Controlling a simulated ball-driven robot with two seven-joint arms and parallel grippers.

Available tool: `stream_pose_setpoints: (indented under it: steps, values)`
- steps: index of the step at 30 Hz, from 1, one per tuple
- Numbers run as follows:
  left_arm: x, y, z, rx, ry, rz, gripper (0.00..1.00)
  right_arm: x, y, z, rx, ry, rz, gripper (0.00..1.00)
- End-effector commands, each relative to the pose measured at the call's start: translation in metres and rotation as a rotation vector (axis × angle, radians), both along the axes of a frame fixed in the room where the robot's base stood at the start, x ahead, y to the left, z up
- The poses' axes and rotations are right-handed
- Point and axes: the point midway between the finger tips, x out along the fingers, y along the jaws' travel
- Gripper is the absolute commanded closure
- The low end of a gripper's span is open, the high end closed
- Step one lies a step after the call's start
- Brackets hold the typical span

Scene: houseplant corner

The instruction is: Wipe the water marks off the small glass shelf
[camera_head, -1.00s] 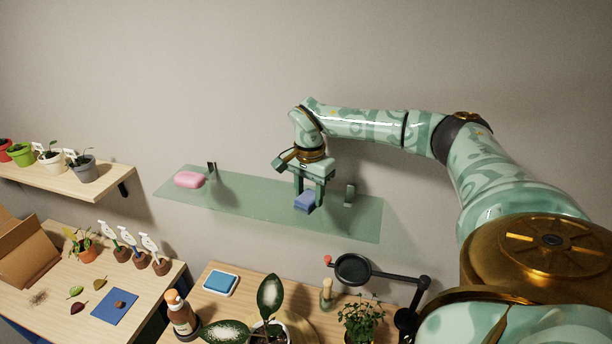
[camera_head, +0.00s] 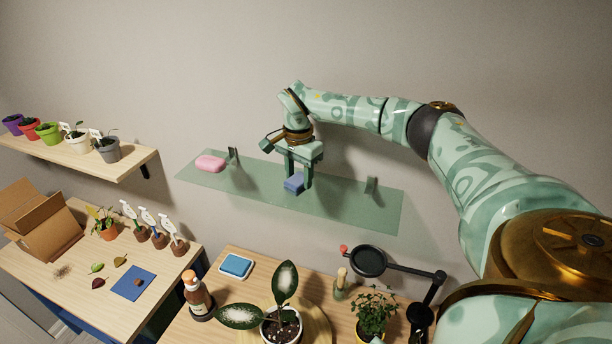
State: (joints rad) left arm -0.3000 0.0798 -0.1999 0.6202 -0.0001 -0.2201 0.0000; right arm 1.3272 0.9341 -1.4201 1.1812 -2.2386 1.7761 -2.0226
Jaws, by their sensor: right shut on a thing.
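The small glass shelf (camera_head: 345,206) is a greenish see-through plate on the wall, held by two dark brackets. My right gripper (camera_head: 297,185) points down over the middle of the shelf, shut on a blue block-like cloth or sponge (camera_head: 293,184). The blue thing is at the shelf surface; I cannot tell whether it touches. A pink rounded thing, like a soap bar (camera_head: 210,163), lies at the shelf's left end. I cannot make out any water marks on the glass. My left gripper is not in view.
A wooden shelf (camera_head: 80,156) with several small pots is at the left. Below stand a table with an open cardboard box (camera_head: 45,222) and another with a brown bottle (camera_head: 198,298), a potted plant (camera_head: 372,314) and a round magnifier (camera_head: 369,261). The wall above the glass is clear.

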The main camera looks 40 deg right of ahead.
Motion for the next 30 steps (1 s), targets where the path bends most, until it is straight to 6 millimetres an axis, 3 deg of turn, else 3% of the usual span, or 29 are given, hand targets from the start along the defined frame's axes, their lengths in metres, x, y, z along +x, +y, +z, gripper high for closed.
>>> stream_pose_setpoints:
  steps: [8, 21, 30]
  values:
    - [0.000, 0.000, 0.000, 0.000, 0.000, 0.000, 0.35, 0.000, 0.000, 0.002, 0.000, -0.001, -0.001, 0.79]
    - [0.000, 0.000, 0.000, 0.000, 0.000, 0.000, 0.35, 0.001, 0.000, 0.050, -0.001, -0.003, 0.000, 0.79]
    - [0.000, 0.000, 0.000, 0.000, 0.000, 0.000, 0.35, 0.000, 0.000, 0.060, 0.000, 0.001, -0.001, 0.79]
